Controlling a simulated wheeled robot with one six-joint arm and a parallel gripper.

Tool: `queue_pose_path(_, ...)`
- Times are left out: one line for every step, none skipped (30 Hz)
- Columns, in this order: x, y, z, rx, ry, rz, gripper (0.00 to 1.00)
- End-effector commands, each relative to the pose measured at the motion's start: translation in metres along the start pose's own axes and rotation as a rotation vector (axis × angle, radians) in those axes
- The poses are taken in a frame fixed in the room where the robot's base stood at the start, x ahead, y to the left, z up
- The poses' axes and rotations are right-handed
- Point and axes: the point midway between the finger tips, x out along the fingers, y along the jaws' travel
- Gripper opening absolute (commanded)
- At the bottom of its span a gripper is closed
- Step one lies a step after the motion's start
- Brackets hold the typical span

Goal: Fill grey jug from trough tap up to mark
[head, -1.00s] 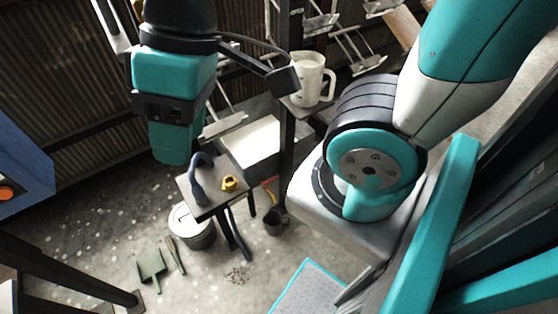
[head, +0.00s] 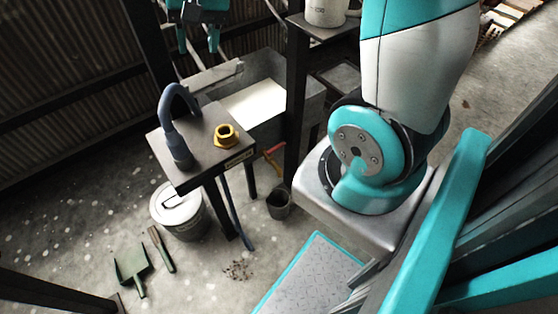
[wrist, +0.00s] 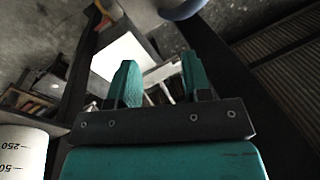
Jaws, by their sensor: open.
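A pale grey-white jug (head: 326,12) stands on a shelf at the top of the head view, cut off by the frame edge. In the wrist view the jug (wrist: 22,150) is at the lower left, with printed marks including 250. My gripper (head: 198,42) is open and empty, apart from the jug and to its left. Its two teal fingers (wrist: 162,78) show spread in the wrist view. A grey trough (head: 309,98) with a bright white surface inside lies below. A blue-grey curved spout (head: 166,118) stands on a small table; I cannot tell whether it is the tap.
The small table (head: 205,150) also bears a yellow nut-like piece (head: 227,135). A dark post (head: 297,95) stands beside the trough.

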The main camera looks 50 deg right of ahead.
Motion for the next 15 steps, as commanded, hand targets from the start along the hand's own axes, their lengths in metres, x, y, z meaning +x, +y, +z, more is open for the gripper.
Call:
queue_pose_path(0.048, 0.021, -0.018, 0.091, 0.009, 0.015, 0.45)
queue_pose_path(0.062, 0.031, -0.028, 0.145, 0.014, 0.022, 0.45)
queue_pose_path(0.081, 0.044, -0.04, 0.217, 0.022, 0.033, 0.45)
queue_pose_path(0.096, 0.054, -0.049, 0.27, 0.029, 0.041, 0.45)
queue_pose_path(0.11, 0.064, -0.058, 0.324, 0.035, 0.048, 0.45)
queue_pose_path(0.129, 0.079, -0.07, 0.396, 0.044, 0.058, 0.45)
queue_pose_path(0.143, 0.09, -0.078, 0.449, 0.049, 0.065, 0.45)
queue_pose_path(0.157, 0.102, -0.086, 0.503, 0.057, 0.072, 0.45)
queue_pose_path(0.177, 0.118, -0.097, 0.575, 0.065, 0.082, 0.45)
queue_pose_path(0.191, 0.13, -0.104, 0.628, 0.072, 0.089, 0.45)
queue_pose_path(0.206, 0.143, -0.112, 0.682, 0.079, 0.096, 0.45)
queue_pose_path(0.225, 0.16, -0.12, 0.752, 0.088, 0.105, 0.45)
queue_pose_path(0.238, 0.173, -0.127, 0.803, 0.095, 0.112, 0.45)
queue_pose_path(0.251, 0.185, -0.132, 0.852, 0.102, 0.119, 0.45)
queue_pose_path(0.266, 0.2, -0.139, 0.913, 0.11, 0.125, 0.45)
